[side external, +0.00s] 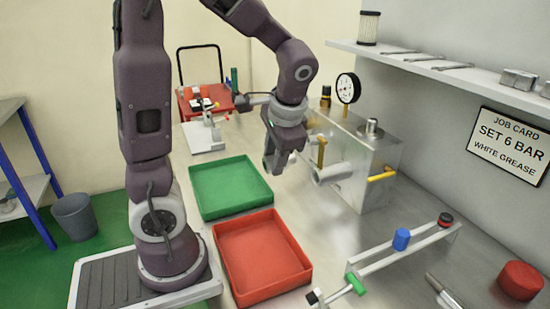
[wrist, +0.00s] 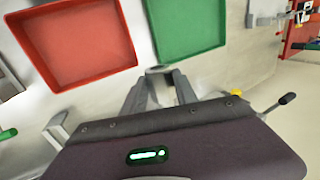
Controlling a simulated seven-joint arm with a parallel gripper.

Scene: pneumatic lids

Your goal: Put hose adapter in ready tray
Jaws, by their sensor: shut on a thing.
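My gripper (side external: 272,168) hangs above the bench, just right of the green tray (side external: 232,160), with its fingers pointing down. In the wrist view its fingers (wrist: 160,80) close on a small grey piece (wrist: 157,69), which I take to be the hose adapter. Most of it is hidden by the fingers, and its shape is hard to make out. The green tray looks empty; it also shows in the wrist view (wrist: 188,52). An empty red tray (side external: 262,292) lies nearer the side camera. No label shows which tray is the ready tray.
A metal box (side external: 350,150) with a gauge (side external: 347,88), yellow handles and a pale cylinder (side external: 331,173) stands right of my gripper. A rail (side external: 400,258) with a blue part (side external: 401,239) lies in front. A red cart (side external: 205,100) stands behind.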

